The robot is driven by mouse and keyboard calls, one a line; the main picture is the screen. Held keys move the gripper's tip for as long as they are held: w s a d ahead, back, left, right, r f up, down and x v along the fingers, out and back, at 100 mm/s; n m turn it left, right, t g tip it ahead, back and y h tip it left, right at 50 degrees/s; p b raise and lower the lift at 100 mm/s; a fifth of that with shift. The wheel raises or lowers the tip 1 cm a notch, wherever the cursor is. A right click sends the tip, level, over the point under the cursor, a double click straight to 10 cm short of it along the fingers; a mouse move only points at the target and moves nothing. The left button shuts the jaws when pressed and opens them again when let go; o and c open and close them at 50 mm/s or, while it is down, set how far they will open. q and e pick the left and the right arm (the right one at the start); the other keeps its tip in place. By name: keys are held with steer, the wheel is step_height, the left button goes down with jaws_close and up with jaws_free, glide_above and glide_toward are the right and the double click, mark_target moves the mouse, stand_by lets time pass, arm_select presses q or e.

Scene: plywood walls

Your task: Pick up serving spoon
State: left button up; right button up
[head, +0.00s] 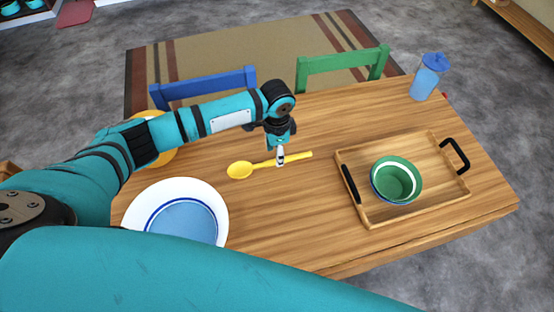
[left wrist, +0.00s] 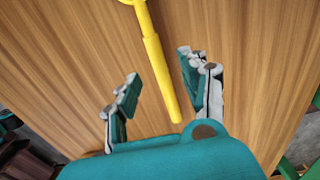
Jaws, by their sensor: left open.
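The yellow serving spoon (head: 240,170) lies on the wooden table, its bowl to the left and its handle pointing right in the head view. My left gripper (head: 280,160) is above the handle, pointing down. In the left wrist view the spoon's handle (left wrist: 162,72) runs between the two spread fingers of my left gripper (left wrist: 155,95). The fingers are open, and no grip on the handle shows. Whether they touch the table cannot be told. My right gripper is not in view.
A white plate with a blue centre (head: 180,212) is at the table's front left. A wooden tray (head: 440,185) with black handles holds a green bowl (head: 395,180). A blue bottle (head: 427,78) stands at the back right. Blue (head: 205,85) and green chairs (head: 342,63) line the far edge.

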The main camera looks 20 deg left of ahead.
mark_target(273, 162)
arm_select(q)
step_height(273, 162, down, 3)
steer(key=shift+f, duration=0.2)
steer(key=shift+c, duration=0.2)
jaws_close()
